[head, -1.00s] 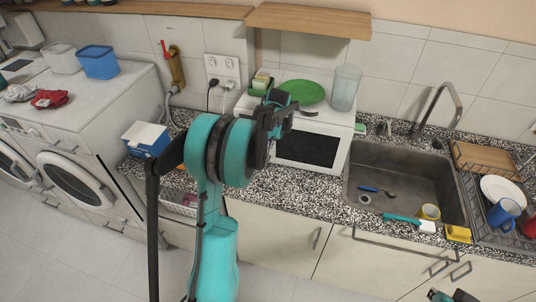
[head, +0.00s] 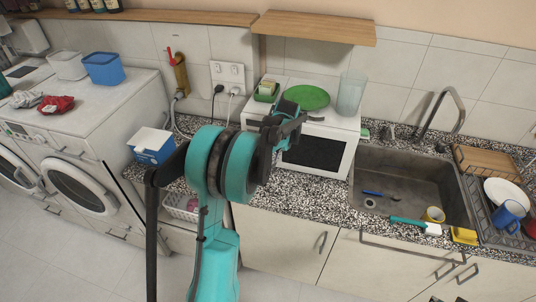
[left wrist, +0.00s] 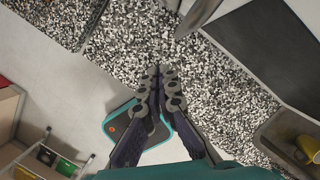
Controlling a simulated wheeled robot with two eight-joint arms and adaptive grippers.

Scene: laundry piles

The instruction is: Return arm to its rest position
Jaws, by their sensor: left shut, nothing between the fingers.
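My left arm rises from the bottom of the head view, and its left gripper (head: 298,122) is in front of the white microwave. The fingers are shut and empty. In the left wrist view the dark fingers (left wrist: 160,78) lie together, pointing at the speckled countertop (left wrist: 145,40). I cannot tell how far above the counter they are.
The microwave (head: 325,150) carries a green plate (head: 307,97) and a clear glass (head: 351,92). The sink (head: 408,182) and dish rack (head: 513,228) are on the right. A blue and white box (head: 152,149) and washing machines (head: 80,190) are on the left. The floor is clear.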

